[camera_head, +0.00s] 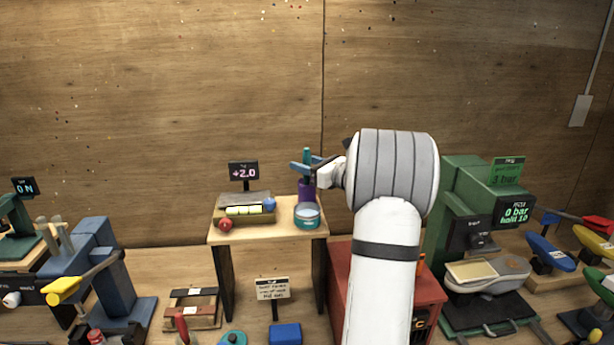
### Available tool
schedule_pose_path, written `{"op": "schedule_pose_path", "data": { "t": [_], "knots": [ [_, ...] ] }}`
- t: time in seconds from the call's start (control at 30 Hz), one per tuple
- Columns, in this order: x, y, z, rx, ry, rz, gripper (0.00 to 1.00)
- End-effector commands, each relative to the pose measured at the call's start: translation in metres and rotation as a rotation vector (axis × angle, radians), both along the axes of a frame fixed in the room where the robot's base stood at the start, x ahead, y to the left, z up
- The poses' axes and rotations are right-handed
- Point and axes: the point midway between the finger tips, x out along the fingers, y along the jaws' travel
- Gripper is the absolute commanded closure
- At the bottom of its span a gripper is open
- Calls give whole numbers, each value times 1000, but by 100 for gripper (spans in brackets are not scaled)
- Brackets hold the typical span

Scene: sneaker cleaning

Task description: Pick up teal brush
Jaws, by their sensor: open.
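The teal brush (307,156) stands upright, with its slim handle end showing above a purple holder (306,190) on the small wooden stand. My gripper (312,166) is open at the brush, with its blue fingers close about the handle. I cannot tell whether they touch it. The lower part of the brush is hidden by the fingers and the holder.
On the stand (250,237) are a teal-rimmed round tin (307,216), a red ball (225,225), a blue ball (269,204) and a tray of light pieces (244,211). A "+2.0" display (243,171) rises behind. A green machine (465,215) stands right of my arm.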

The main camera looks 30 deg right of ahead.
Motion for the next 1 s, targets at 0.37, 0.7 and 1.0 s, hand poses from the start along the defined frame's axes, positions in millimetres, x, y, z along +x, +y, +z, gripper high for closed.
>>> {"op": "schedule_pose_path", "data": {
  "t": [0.37,0.7,1.0],
  "knots": [
    [-1,-1,0,-1,0,-2,74],
    [-1,-2,0,-1,0,-3,100],
    [-1,-2,4,-3,-2,-3,100]
  ]
}}
